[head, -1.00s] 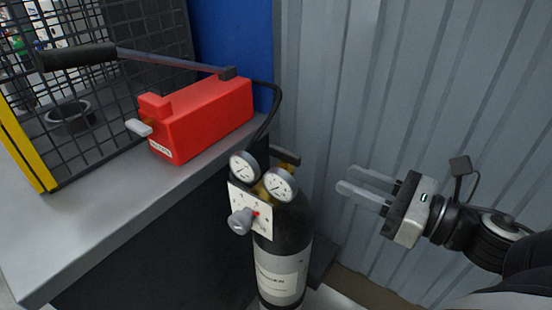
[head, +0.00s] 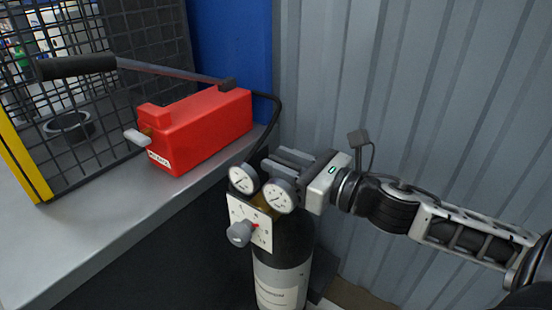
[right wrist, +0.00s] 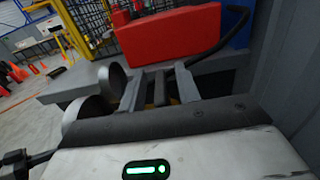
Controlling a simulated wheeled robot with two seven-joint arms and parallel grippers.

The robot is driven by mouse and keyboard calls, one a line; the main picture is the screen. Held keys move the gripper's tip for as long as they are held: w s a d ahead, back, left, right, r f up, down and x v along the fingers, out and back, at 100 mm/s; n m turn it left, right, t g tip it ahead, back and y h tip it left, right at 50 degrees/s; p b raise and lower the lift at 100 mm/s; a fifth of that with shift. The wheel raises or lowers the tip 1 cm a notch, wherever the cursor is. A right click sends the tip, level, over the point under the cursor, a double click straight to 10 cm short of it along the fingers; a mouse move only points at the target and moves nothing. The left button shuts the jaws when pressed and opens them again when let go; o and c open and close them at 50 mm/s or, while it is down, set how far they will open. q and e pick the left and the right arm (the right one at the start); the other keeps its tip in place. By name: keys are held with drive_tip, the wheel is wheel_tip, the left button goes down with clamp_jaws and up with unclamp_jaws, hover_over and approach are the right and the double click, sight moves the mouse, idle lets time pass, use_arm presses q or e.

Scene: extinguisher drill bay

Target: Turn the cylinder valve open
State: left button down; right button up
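The black gas cylinder (head: 282,245) with a pale label band stands upright beside the bench. Two round gauges (head: 243,179) (head: 281,195) and a white dial plate with a grey knob (head: 240,233) are on its front. My right gripper (head: 283,159) is at the cylinder top, behind the gauges, coming in from the right. In the right wrist view its two fingers stand apart, with a dark bar (right wrist: 160,90), apparently the valve handle, between them. Gaps show on both sides of the bar. In the head view the gripper and gauges mostly hide the valve. My left gripper is not in view.
A red box-shaped pump (head: 200,130) with a long black-gripped lever and a hose sits on the grey bench (head: 95,240). A black mesh guard (head: 130,50) stands behind it. A corrugated grey wall (head: 430,90) is close behind my right arm.

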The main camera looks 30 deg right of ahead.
drive_tip(key=shift+x, duration=0.8)
clamp_jaws()
